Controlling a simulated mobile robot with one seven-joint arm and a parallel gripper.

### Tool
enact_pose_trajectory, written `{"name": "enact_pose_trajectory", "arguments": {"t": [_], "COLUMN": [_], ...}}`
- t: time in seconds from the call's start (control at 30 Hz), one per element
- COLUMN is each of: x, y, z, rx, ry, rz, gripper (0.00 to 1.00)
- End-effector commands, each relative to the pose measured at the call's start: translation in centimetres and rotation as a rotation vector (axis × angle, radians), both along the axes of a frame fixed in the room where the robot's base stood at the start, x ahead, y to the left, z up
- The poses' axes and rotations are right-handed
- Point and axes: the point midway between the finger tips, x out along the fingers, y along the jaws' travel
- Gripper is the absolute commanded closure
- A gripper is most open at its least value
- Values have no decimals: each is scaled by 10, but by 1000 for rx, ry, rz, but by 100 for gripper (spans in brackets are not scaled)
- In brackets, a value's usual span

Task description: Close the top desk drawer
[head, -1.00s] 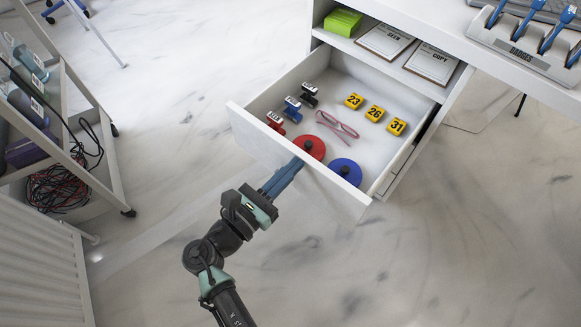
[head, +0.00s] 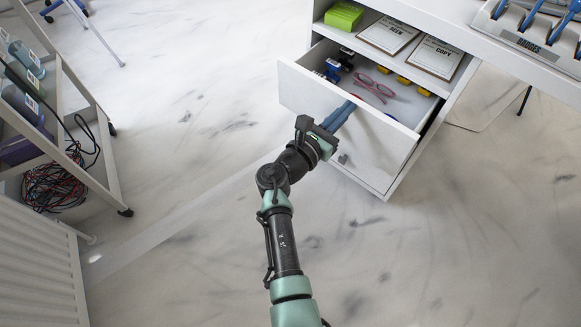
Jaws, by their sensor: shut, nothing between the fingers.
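The top desk drawer (head: 372,138) is white and stands partly open, pulled out toward me below the shelf of the white desk unit. Inside, pink glasses (head: 374,86), dark and blue stamps (head: 338,65) and yellow number blocks (head: 403,81) show in part; the front panel hides the rest. My gripper (head: 343,112) is shut and empty. Its blue fingers are at the top part of the drawer's front panel. They look to be against it, though exact contact is hard to tell.
On the shelf above the drawer lie a green box (head: 344,15) and two framed cards (head: 433,56). A badge rack (head: 530,35) stands on the desktop. A trolley (head: 85,130) with cables is at the left. The floor between is clear.

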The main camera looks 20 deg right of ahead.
Motion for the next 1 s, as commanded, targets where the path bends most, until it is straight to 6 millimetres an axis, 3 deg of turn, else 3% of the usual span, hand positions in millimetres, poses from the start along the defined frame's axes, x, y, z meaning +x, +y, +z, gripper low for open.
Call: {"name": "enact_pose_trajectory", "arguments": {"t": [0.03, 0.2, 0.4, 0.6, 1.0], "x": [5, 21, 34, 41, 43], "y": [-15, -49, -76, -90, -93], "z": [-5, -5, -4, -1, 0], "rx": [-1, 0, -1, -1, 0], "ry": [-3, -2, 0, 0, 1], "rz": [-6, -5, -2, 0, 1], "gripper": [100, 100, 100, 100, 100]}}
